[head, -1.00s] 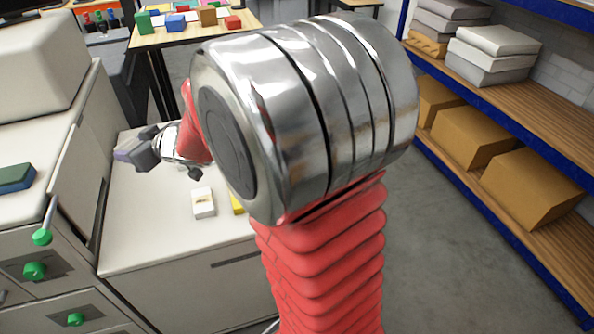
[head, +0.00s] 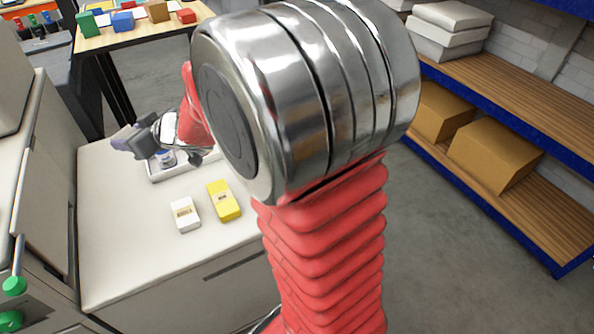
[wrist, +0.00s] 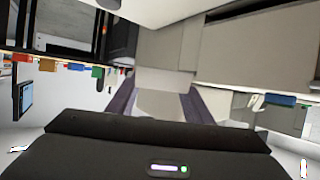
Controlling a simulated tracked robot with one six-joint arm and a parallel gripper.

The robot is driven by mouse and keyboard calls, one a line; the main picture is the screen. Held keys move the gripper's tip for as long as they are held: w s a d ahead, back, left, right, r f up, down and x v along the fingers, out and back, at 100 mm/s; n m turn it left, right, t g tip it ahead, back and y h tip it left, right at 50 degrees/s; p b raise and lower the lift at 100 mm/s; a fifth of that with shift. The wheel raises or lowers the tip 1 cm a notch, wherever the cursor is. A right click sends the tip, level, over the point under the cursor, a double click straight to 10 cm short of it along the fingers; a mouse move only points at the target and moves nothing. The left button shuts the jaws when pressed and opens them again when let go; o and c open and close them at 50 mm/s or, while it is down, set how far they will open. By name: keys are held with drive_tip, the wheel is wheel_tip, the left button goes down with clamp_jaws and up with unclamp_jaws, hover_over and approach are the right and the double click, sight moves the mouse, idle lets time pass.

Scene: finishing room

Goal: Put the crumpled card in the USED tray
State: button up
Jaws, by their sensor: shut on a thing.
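My gripper (head: 126,141) is at the left in the head view, held above the back of the pale counter. In the wrist view its two dark fingers (wrist: 160,92) are shut on a pale, angular piece, which looks like the crumpled card (wrist: 160,104). In the head view I cannot make out the card at the fingers. A shallow white tray (head: 185,170) lies on the counter below and right of my gripper, partly hidden by my arm. A small blue and white item (head: 165,157) shows at it. No USED label can be read.
A white block-like box (head: 185,214) and a yellow one (head: 223,200) lie on the counter (head: 125,235) in front of the tray. A table (head: 150,35) with coloured blocks stands behind. Shelves with cardboard boxes (head: 492,155) are at the right. Open floor lies between.

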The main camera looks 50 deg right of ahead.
drive_tip(key=s+d+f+m+h, duration=0.2)
drive_tip(key=d+f, duration=0.2)
drive_tip(key=d, duration=0.6)
drive_tip(key=s+d+f+m+h, duration=0.1)
drive_tip(key=s+d+f+h, duration=0.2)
drive_tip(key=d, duration=0.8)
drive_tip(key=s+d+f+m+h, duration=0.1)
drive_tip(key=s+d+f, duration=0.3)
drive_tip(key=d, duration=0.5)
drive_tip(key=s+d+f+m+h, duration=0.2)
drive_tip(key=s+d+f+m, duration=0.1)
drive_tip(key=s+d, duration=0.5)
drive_tip(key=shift+s+d+f, duration=0.4)
drive_tip(key=shift+s+f, duration=0.05)
drive_tip(key=shift+s, duration=0.2)
drive_tip(key=shift+f, duration=0.1)
drive_tip(key=shift+f, duration=2.8)
drive_tip(key=shift+f, duration=2.1)
drive_tip(key=shift+f, duration=0.3)
